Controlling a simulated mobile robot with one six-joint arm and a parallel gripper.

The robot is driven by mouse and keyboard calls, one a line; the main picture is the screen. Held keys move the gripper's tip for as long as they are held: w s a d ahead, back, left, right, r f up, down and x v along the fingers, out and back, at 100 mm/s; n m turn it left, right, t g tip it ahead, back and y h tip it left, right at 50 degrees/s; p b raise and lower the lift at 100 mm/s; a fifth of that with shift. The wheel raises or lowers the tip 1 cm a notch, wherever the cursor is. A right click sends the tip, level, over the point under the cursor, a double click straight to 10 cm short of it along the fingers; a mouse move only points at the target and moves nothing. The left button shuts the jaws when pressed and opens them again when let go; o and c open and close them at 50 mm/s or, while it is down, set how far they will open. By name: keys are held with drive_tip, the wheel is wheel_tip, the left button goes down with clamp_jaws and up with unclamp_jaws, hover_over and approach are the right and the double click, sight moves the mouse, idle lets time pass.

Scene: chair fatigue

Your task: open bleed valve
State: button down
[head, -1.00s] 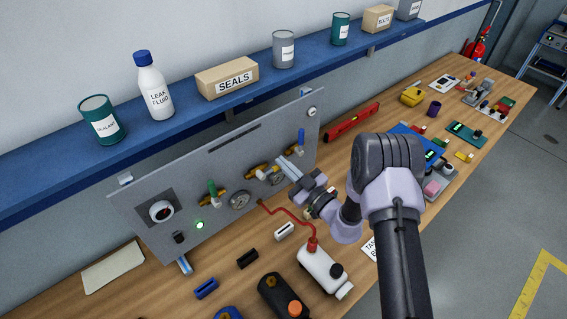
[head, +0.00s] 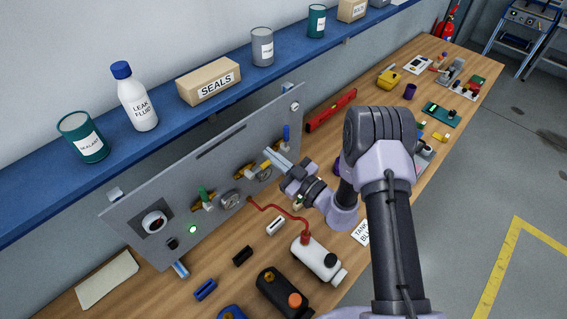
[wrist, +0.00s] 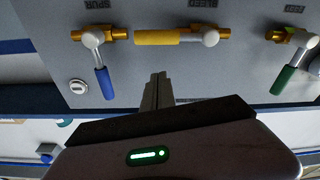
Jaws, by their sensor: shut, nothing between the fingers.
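The bleed valve's yellow handle (wrist: 160,37) lies level, in line with its brass fitting, under the BLEED label in the wrist view. Its grey hub (wrist: 209,37) is at the right end of the handle. My gripper (wrist: 158,80) is shut and empty, with its fingertips just below the yellow handle in that picture; I cannot tell whether they touch it. In the head view my gripper (head: 270,155) is close to the grey panel (head: 140,210), partly in front of the valves. The handle is hard to make out there.
A blue-handled valve (wrist: 102,72) and a green-handled valve (wrist: 290,70) flank the bleed valve. A red hose (head: 275,208) runs from the panel to a white bottle (head: 318,258). A shelf (head: 180,110) overhangs the panel. Small parts lie on the bench.

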drive_tip(key=v, duration=0.8)
drive_tip(key=shift+s+d+b, duration=0.2)
drive_tip(key=shift+d+b, duration=0.15)
drive_tip(key=shift+b, duration=0.1)
drive_tip(key=shift+a+f, duration=0.1)
drive_tip(key=shift+f, duration=0.05)
